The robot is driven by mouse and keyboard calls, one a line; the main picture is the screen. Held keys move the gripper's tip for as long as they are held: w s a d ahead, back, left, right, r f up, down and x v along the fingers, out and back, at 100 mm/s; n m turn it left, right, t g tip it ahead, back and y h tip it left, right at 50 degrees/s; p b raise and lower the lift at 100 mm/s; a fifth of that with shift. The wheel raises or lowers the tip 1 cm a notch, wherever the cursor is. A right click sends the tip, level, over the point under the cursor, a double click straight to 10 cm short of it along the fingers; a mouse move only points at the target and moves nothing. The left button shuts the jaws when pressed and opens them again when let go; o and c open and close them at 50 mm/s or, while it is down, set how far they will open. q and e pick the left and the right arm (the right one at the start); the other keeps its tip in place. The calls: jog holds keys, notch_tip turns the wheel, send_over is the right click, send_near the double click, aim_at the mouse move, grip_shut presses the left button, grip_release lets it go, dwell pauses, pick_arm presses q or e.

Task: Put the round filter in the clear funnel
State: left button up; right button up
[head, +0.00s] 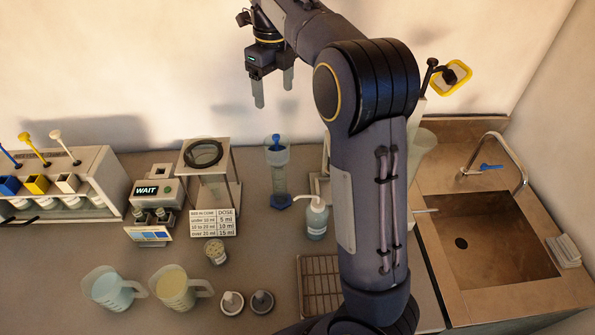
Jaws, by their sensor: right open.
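My right gripper (273,90) is high above the back of the counter, near the wall. Its two pale fingers are apart with nothing between them. My left gripper is out of view. A stand with a dark round ring on top (203,153) is at the back, left of centre. I cannot tell whether a clear funnel sits in it. Two small round pieces with raised knobs, one white (232,303) and one dark grey (262,302), lie at the front; I cannot tell if either is the round filter. My right arm hides part of the counter.
A clear cylinder (278,175) with a blue base and a wash bottle (316,218) stand right of the ring stand. Two jugs (113,288) (178,288), a small jar (215,251) and a wire rack (320,280) are in front. A sink (488,240) is at right.

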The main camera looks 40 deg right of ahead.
jog(key=s+a+f+n+t+y, duration=0.2)
jog(key=s+n+t+y, duration=0.15)
jog(key=s+n, duration=1.15)
jog(key=s+a+f+n+t, duration=0.1)
jog(key=s+a+f+n, duration=0.3)
jog(key=s+n, duration=0.3)
jog(key=s+a+f+n+t, duration=0.1)
jog(key=s+a+f+n, duration=0.3)
jog(key=n, duration=0.5)
jog(key=s+a, duration=0.1)
jog(key=s, duration=0.1)
jog(key=shift+s+a+f, duration=0.15)
jog(key=shift+s+a, duration=0.15)
jog(key=shift+s, duration=0.1)
jog(key=shift+f, duration=0.15)
